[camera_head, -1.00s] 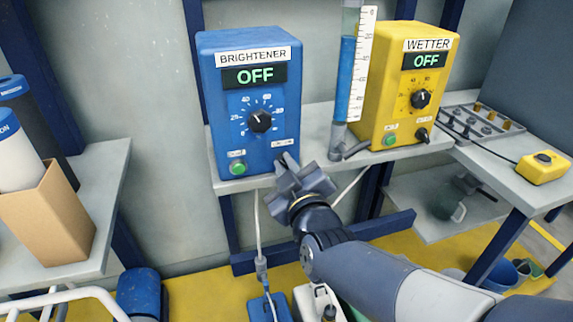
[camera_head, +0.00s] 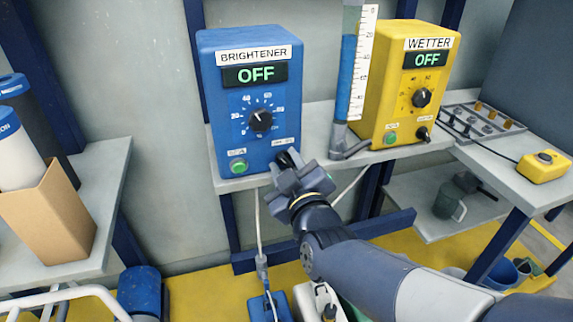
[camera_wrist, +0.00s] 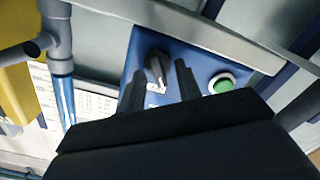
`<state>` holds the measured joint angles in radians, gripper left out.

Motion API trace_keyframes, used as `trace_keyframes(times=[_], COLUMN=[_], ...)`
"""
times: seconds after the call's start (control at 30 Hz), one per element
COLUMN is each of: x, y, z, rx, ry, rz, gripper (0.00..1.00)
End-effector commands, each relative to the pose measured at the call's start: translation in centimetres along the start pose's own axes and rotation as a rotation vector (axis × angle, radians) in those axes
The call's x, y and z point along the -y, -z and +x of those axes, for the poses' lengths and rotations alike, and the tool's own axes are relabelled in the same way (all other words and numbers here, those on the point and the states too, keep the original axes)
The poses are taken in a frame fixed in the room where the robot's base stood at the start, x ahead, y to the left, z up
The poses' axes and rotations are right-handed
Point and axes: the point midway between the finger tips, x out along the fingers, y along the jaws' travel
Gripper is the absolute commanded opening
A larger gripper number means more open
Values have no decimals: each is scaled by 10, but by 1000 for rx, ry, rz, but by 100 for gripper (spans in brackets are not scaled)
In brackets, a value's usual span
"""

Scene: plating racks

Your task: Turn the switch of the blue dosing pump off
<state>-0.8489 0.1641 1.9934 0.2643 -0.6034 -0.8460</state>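The blue dosing pump (camera_head: 225,110), labelled BRIGHTENER, stands on a grey shelf, and its display (camera_head: 255,75) reads OFF in green. Its black switch (camera_head: 285,158) is at the lower right of the front face, partly hidden by my gripper (camera_head: 291,170). In the wrist view the switch (camera_wrist: 156,66) shows as a dark lever on the blue face, tilted in the picture. My gripper (camera_wrist: 158,75) is open, with its two dark fingers apart on either side of the switch's line. I cannot tell whether either finger touches it.
A green button (camera_head: 238,166) and a round black dial (camera_head: 260,121) are on the same blue face. A yellow WETTER pump (camera_head: 410,100) and a clear tube with blue liquid (camera_head: 346,80) stand to the right. A cardboard box (camera_head: 50,215) is at left.

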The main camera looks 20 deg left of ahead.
Motion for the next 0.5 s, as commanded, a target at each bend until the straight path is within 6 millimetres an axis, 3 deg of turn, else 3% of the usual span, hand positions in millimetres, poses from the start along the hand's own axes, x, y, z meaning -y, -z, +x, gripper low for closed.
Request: trace_keyframes(times=[0.17, 0.5], x=[0, -1], y=[1, 3], z=[-10, -73], rx=[-1, -3], ry=[1, 1], rz=[0, 0], gripper=[33, 33])
